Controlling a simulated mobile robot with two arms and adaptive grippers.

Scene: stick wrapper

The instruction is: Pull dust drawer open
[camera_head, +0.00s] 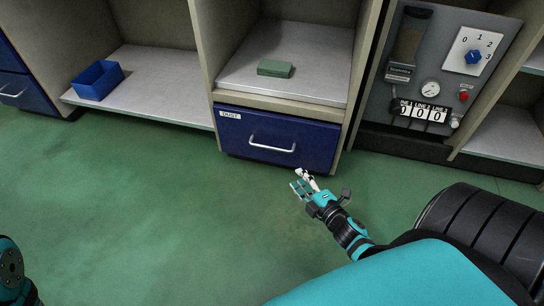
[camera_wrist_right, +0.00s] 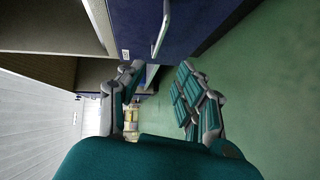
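The dust drawer (camera_head: 240,145) is a dark blue front with a "DUST" label at its upper left, low in the cabinet. It looks closed, its front in line with the cabinet. Its silver bar handle (camera_head: 272,147) runs across the middle. My right gripper (camera_head: 303,182) is just in front of and below the drawer's right part, apart from the handle. In the right wrist view its fingers (camera_wrist_right: 155,92) are spread apart with nothing between them, and the handle (camera_wrist_right: 163,28) is beyond them at the top. My left gripper is not in view; only part of my left arm shows at the lower left.
A green block (camera_head: 275,68) lies on the shelf above the drawer. A blue open bin (camera_head: 97,80) sits on the left shelf. A grey control panel (camera_head: 432,75) with a dial and gauge is to the right. The green floor (camera_head: 150,210) before the drawer is clear.

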